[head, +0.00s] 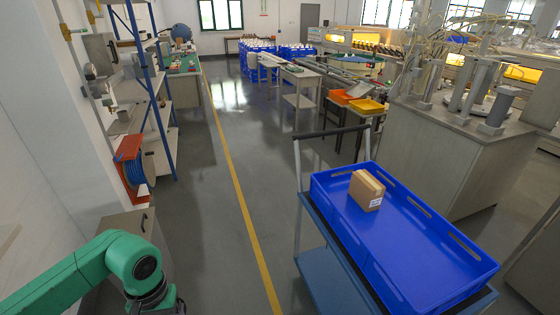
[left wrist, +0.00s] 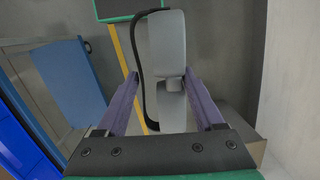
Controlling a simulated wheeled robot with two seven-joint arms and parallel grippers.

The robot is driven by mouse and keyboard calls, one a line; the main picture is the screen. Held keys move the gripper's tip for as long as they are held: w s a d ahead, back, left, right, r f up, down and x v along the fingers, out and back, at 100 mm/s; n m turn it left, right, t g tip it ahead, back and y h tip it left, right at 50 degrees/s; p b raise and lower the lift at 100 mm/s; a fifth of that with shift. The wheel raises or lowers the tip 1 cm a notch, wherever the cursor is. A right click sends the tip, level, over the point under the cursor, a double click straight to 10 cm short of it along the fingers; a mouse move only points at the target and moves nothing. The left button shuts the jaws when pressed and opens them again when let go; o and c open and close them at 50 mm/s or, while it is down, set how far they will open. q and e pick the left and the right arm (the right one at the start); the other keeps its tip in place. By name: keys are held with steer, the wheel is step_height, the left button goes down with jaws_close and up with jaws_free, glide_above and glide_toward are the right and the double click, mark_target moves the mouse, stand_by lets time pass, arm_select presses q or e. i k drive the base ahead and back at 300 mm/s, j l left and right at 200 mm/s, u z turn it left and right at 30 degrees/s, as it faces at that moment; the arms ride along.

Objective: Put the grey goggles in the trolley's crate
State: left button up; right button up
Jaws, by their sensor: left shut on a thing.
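The grey goggles (left wrist: 167,45) with a dark strap are between the purple fingers of my left gripper (left wrist: 162,78) in the left wrist view. The gripper is shut on them and holds them above the floor. In the head view only my left arm shows at the lower left; its fingers and the goggles are out of frame. The trolley's blue crate (head: 440,250) is at the lower right, with a small cardboard box (head: 366,190) inside near its far left corner. The rest of the crate's floor is bare. My right gripper is in neither view.
The trolley (head: 325,270) has an upright handle at its far end. A shelf rack (head: 150,75) and an orange cable reel (head: 132,165) stand along the left wall. A grey bench (head: 450,150) is beyond the crate. Open floor with a yellow line (head: 245,215) lies between arm and trolley.

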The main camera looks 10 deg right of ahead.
mark_target(405, 247)
steer(key=z, duration=0.45)
steer(key=i+z, duration=0.15)
steer(key=z, duration=0.75)
steer(key=i+j+z, duration=0.1)
steer(key=z, duration=0.35)
steer(key=j+z, duration=0.1)
steer(key=z, duration=0.35)
steer(key=i+j+z, duration=0.1)
steer(key=z, duration=0.3)
steer(key=j+z, duration=0.1)
steer(key=z, duration=0.35)
